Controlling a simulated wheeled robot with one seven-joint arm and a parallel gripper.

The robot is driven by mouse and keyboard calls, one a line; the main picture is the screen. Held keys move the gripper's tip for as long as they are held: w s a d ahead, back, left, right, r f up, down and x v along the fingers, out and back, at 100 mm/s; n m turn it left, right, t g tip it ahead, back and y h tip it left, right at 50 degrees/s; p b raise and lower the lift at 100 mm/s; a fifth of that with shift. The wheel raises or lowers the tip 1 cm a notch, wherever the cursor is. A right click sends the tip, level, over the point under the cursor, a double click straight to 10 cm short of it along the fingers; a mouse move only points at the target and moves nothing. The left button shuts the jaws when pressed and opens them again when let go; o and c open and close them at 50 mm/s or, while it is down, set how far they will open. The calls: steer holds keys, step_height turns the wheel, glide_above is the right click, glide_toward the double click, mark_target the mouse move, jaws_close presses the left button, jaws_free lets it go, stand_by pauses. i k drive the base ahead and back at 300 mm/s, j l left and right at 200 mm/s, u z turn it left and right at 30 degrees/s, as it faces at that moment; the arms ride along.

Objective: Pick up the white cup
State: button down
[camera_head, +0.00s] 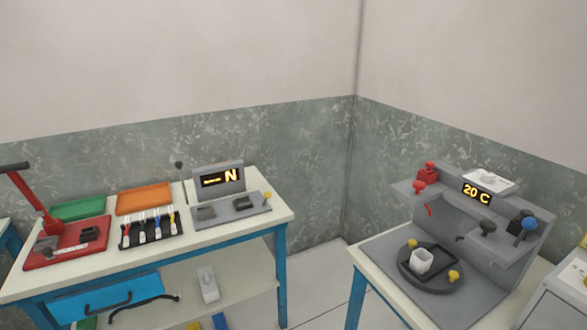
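The white cup (422,262) is a small, square-sided cup. It stands on a dark round turntable (427,281) on the grey base of a machine at the right. A black frame or block (441,268) sits right behind and beside the cup. Yellow knobs (453,276) are at the turntable's edge. My gripper is not in view.
The grey machine (507,265) has a "20 C" display, red knobs, a blue knob and an overhanging shelf above the cup. A left workbench (120,272) holds a red press, trays, tools and an "N" display. Floor shows between the tables.

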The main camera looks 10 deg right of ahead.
mark_target(421, 262)
steer(key=i+l+u, duration=0.15)
steer(key=i, duration=0.3)
steer(key=i+l+u, duration=0.1)
steer(key=i, duration=0.35)
